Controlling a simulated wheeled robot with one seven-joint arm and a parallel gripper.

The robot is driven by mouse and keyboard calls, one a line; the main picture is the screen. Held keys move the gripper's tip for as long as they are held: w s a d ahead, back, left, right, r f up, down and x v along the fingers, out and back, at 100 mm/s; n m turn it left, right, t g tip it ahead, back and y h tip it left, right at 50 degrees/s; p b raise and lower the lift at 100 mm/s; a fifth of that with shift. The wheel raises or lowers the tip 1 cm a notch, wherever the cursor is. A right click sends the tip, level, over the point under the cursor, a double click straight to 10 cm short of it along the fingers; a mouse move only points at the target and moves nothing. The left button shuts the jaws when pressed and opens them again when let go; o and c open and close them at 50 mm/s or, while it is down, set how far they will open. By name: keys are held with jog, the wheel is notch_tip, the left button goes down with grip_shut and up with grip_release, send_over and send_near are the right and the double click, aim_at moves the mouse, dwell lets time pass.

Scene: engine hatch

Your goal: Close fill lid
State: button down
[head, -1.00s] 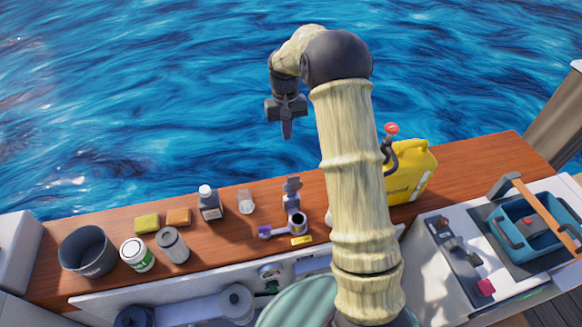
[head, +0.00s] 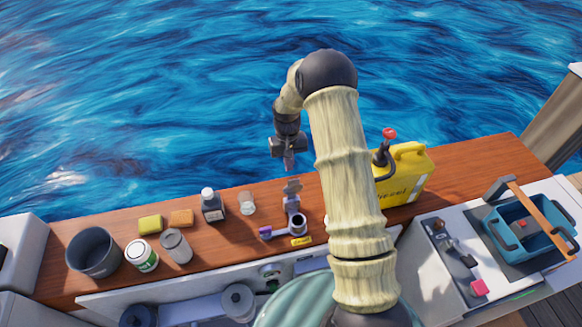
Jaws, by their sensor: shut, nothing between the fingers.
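The fill fitting (head: 297,224) stands on the wooden counter, a grey ring with a dark opening. Its lid (head: 292,187) stands up, open, behind the ring. A purple-tipped part (head: 266,232) sticks out to the left of the fitting, and a yellow label (head: 302,241) lies in front of it. My gripper (head: 289,166) points down, shut and empty, just above and behind the raised lid in the picture. I cannot tell whether its tips touch the lid; a small gap seems to show.
A yellow diesel can (head: 402,178) stands right, partly behind my arm. A glass (head: 247,203), dark bottle (head: 212,206), sponges (head: 150,224), jars (head: 141,255) and a dark pot (head: 93,252) stand left. A blue tool crate (head: 525,228) is at far right. Water lies behind the counter.

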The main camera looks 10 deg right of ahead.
jog(key=s+p, duration=0.1)
jog(key=s, duration=0.2)
jog(key=shift+s+d+f+b, duration=0.15)
jog(key=shift+s+b, duration=0.05)
jog(key=shift+b, duration=0.15)
dwell(0.3)
